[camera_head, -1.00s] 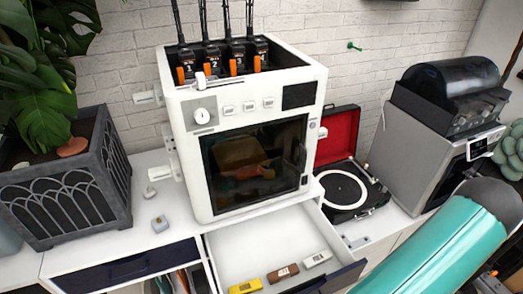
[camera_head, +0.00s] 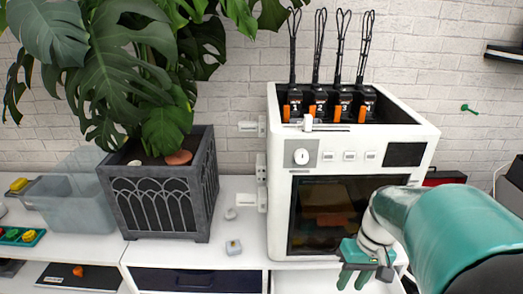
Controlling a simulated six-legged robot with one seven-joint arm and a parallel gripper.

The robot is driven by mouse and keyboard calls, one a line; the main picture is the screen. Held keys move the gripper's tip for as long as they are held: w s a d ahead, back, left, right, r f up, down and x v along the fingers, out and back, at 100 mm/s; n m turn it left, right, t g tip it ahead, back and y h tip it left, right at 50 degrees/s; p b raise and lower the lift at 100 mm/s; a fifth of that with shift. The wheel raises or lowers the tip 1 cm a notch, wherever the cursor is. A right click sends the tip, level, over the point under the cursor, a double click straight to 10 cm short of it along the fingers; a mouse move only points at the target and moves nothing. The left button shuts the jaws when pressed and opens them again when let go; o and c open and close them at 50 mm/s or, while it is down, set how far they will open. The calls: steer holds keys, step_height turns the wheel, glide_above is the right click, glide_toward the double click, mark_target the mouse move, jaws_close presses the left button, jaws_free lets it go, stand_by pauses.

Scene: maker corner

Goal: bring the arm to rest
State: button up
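My gripper (camera_head: 354,280) is in the lower right of the head view, in front of the white machine (camera_head: 352,176) and low across its dark window. Its teal fingers point down with a small gap between them, and I see nothing held. My teal arm (camera_head: 455,230) comes in from the right edge and hides the machine's lower right side. The white interior of a drawer (camera_head: 315,282) shows below the machine, partly behind my gripper.
A potted plant in a grey planter (camera_head: 165,205) stands left of the machine. A small block (camera_head: 233,247) lies on the white counter between them. A translucent bin (camera_head: 68,205) and a teal tray with coloured pieces (camera_head: 20,237) are at far left. A green peg (camera_head: 468,108) sticks from the wall.

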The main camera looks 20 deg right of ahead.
steer(key=a+r+n+t+h, duration=0.1)
steer(key=a+r+t, duration=0.2)
steer(key=a+r, duration=0.2)
steer(key=a+r+n+t+h, duration=0.1)
steer(key=a+r+t, duration=0.2)
steer(key=a+r, duration=0.3)
steer(key=a, duration=0.4)
steer(key=shift+w+a+h, duration=0.2)
steer(key=shift+a+h, duration=0.1)
steer(key=shift+h, duration=0.1)
